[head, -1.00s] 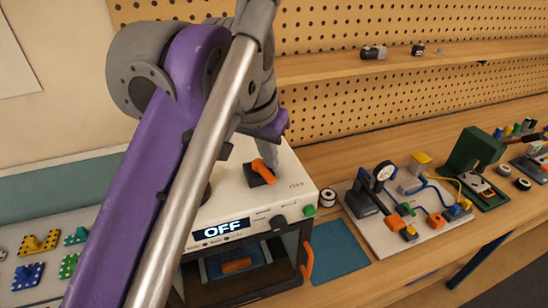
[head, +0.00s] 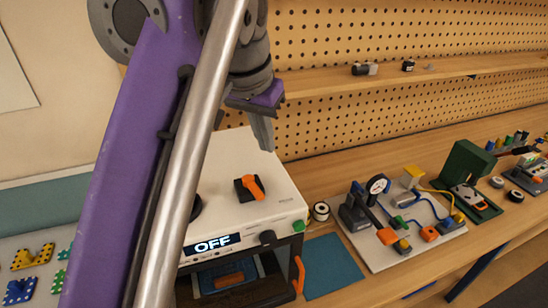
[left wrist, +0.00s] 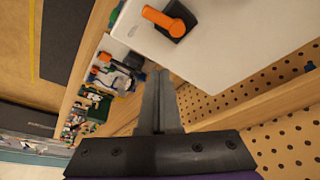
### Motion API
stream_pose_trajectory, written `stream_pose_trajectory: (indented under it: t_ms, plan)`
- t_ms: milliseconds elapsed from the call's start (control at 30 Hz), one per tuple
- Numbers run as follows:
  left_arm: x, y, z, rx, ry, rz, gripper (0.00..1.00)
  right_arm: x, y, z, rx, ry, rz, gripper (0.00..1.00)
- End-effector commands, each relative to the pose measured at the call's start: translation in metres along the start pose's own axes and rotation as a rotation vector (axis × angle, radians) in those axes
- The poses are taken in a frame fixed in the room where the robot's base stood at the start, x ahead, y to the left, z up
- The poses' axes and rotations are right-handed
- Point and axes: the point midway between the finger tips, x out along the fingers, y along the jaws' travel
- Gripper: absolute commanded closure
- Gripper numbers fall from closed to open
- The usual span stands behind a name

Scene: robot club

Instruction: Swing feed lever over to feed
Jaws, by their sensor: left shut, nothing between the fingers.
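The feed lever (head: 252,187) is an orange lever on a dark square base on top of the white printer-like machine (head: 240,160). The display on the machine's front reads OFF. In the left wrist view the lever (left wrist: 164,22) shows at the top, clear of my fingers. My left gripper (head: 264,142) is shut and empty, raised above the rear of the machine and apart from the lever. In the left wrist view its shut fingers (left wrist: 160,80) point up the picture. My right gripper is not in view.
A small spool (head: 320,211) stands right of the machine, with a blue mat (head: 333,266) in front of it. A grey board (head: 420,248) with a gauge and colored blocks lies further right. A pegboard wall and a shelf (head: 400,77) are behind.

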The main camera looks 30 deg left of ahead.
Motion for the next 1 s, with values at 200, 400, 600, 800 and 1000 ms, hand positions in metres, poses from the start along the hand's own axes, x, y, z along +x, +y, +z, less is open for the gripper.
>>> stream_pose_trajectory:
  t_ms: [200,400,600,800,1000]
  plan:
    - [-0.023,-0.004,-0.001,0.000,-0.001,0.000,1.00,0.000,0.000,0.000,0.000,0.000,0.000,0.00]
    - [-0.027,-0.005,-0.001,0.000,0.000,0.000,1.00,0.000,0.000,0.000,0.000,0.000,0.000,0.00]
    - [-0.027,-0.005,-0.001,0.000,0.000,0.000,1.00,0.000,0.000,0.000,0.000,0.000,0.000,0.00]
    - [-0.027,-0.005,-0.001,0.000,0.000,0.000,1.00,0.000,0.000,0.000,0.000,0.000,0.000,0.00]
    - [-0.027,-0.005,-0.001,0.001,0.000,0.000,1.00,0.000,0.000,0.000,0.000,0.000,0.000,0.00]
